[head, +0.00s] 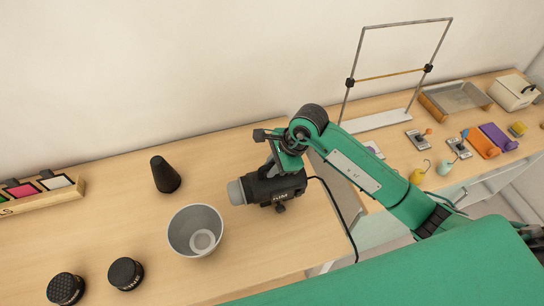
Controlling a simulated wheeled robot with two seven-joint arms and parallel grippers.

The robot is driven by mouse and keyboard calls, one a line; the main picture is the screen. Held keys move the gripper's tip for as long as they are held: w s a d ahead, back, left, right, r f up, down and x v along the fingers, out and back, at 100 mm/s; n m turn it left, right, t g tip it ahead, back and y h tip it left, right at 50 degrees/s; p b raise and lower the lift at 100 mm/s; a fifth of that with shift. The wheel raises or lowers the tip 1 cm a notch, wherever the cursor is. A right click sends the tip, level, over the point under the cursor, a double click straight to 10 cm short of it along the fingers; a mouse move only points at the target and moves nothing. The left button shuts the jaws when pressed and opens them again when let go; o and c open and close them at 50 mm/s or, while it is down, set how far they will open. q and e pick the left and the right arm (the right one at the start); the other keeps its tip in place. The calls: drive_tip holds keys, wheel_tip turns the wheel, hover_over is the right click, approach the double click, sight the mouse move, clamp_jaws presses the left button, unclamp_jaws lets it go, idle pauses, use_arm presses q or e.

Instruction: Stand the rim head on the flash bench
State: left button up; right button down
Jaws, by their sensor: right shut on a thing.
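The rim head (276,187) is a black flash unit with a pale grey round front facing left and a small knob underneath. My right gripper (271,164) is shut on its top, reaching in from the right. The head is over the right end of the flash bench (110,215), a light wooden top. I cannot tell whether the head touches the bench or hangs just above it. A black cable runs from its back down past the bench's right edge. My left gripper is not in view.
A grey bowl-shaped reflector (196,231) stands just left of the head. A black cone (165,174), two round black grids (126,273) and a rack of colour gels (40,192) are farther left. A second bench with a metal frame (400,73) and small props is right, past a gap.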

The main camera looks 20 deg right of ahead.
drive_tip(key=shift+w, duration=0.1)
drive_tip(key=c, duration=1.4)
unclamp_jaws()
drive_tip(key=shift+o, duration=0.2)
drive_tip(key=b+v, duration=0.3)
drive_tip(key=v, duration=0.9)
